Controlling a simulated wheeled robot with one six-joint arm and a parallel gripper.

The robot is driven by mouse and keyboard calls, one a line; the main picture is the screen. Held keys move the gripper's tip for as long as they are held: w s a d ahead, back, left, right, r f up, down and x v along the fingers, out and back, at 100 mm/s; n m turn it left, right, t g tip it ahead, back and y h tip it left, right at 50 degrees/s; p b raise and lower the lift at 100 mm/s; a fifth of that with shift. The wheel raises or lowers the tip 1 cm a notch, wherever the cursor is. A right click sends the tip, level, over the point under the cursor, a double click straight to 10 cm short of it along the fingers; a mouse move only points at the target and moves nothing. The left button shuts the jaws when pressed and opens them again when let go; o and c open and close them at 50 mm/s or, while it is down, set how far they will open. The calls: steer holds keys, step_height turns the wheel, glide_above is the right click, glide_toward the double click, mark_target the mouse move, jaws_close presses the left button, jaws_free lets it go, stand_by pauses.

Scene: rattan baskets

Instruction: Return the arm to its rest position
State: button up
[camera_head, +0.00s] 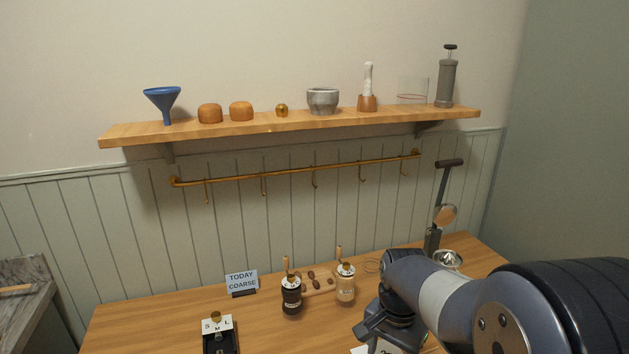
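My arm (437,291) reaches in from the lower right of the head view, over the right part of the wooden table (135,322). Its forearm runs left and then bends down toward the tabletop. My gripper (374,338) is at the dark end of the arm, low in the picture. The fingertips are not clearly shown, so I cannot tell whether it is open or shut, or whether it holds anything. A white paper or card (362,349) shows partly beside it at the bottom edge.
Two grinders, dark (291,296) and cream (345,286), stand left of my arm. A "TODAY COARSE" sign (242,282), an S-M-L stand (218,335) and a metal bowl (447,259) are on the table. A lever tool (440,212) stands at the back right. The shelf (290,125) holds several items.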

steer(key=shift+f, duration=0.7)
steer(key=shift+n, duration=0.3)
steer(key=shift+r, duration=0.1)
